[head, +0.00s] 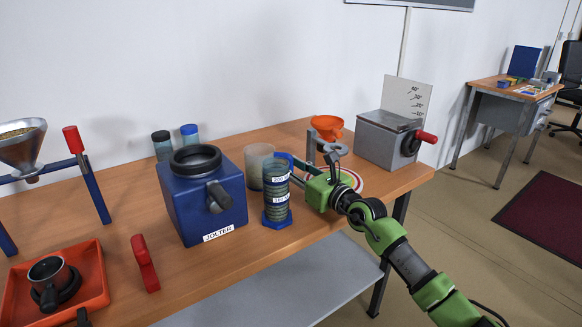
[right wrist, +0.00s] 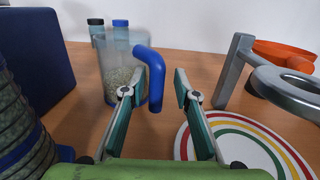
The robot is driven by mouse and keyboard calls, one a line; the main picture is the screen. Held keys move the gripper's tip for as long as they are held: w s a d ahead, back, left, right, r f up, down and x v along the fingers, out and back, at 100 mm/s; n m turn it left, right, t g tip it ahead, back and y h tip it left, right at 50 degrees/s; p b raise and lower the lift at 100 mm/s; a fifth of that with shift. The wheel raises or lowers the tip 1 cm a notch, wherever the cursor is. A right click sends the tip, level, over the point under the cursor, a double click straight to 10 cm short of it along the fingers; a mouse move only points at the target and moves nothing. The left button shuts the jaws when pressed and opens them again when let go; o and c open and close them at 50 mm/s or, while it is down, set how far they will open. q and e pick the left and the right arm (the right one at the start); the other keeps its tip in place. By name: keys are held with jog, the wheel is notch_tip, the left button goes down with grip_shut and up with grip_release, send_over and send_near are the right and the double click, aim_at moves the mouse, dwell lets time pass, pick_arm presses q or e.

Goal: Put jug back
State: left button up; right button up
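The jug (right wrist: 124,65) is a clear cup with pale grains inside and a blue handle (right wrist: 155,78). It stands upright on the table; in the head view the jug (head: 258,160) is behind the stacked cylinder. My right gripper (right wrist: 155,98) is open, its two fingers on either side of the handle, with a gap on the right; left-side contact is unclear. In the head view the right gripper (head: 291,168) is partly hidden. A round mat with coloured rings (right wrist: 240,143) lies to the right of the gripper. My left gripper is not in view.
A stacked, labelled cylinder (head: 276,196) and the blue jolter (head: 202,205) stand close on the left. A grey stand with a ring (right wrist: 290,92) and an orange bowl (head: 327,126) are on the right. Two capped jars (head: 189,134) stand at the back.

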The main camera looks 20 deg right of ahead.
jog(key=shift+s+r, duration=0.1)
jog(key=shift+s, duration=0.05)
jog(key=p+v, duration=0.1)
jog(key=v, duration=0.3)
jog(key=shift+d, duration=0.1)
jog(key=p+v, duration=0.1)
jog(key=v, duration=0.5)
jog(key=shift+s+d, duration=0.1)
jog(key=shift+s, duration=0.25)
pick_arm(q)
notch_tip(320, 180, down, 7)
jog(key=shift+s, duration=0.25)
pick_arm(e)
jog(key=shift+s+d, duration=0.2)
jog(key=shift+s, duration=0.25)
